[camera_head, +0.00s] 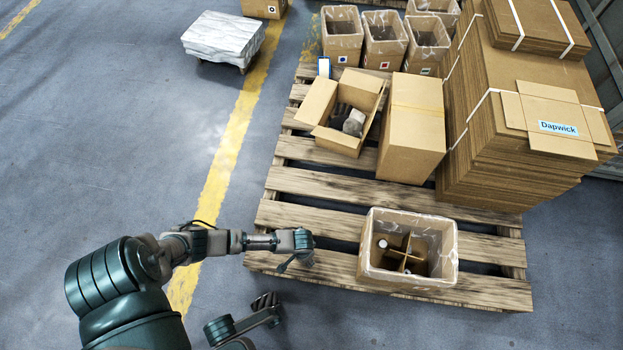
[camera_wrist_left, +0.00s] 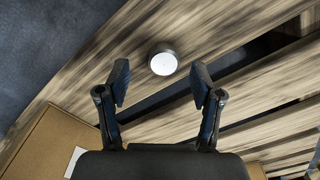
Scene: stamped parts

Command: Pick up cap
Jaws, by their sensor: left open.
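The cap (camera_wrist_left: 163,64) is a small round grey piece with a pale flat top. In the left wrist view it lies on a wooden plank of the pallet, just beyond my fingertips and roughly centred between them. My left gripper (camera_wrist_left: 160,84) is open and empty, its two dark fingers spread and apart from the cap. In the head view my left gripper (camera_head: 295,264) hangs over the near left part of the pallet (camera_head: 335,226). I cannot make out the cap there; the gripper may hide it.
A divided carton (camera_head: 450,262) stands right of my left gripper, and cardboard (camera_wrist_left: 55,140) shows close by in the wrist view. Behind are an open carton (camera_head: 325,95), a closed box (camera_head: 412,130) and stacked cardboard (camera_head: 490,140). Dark gaps separate the planks.

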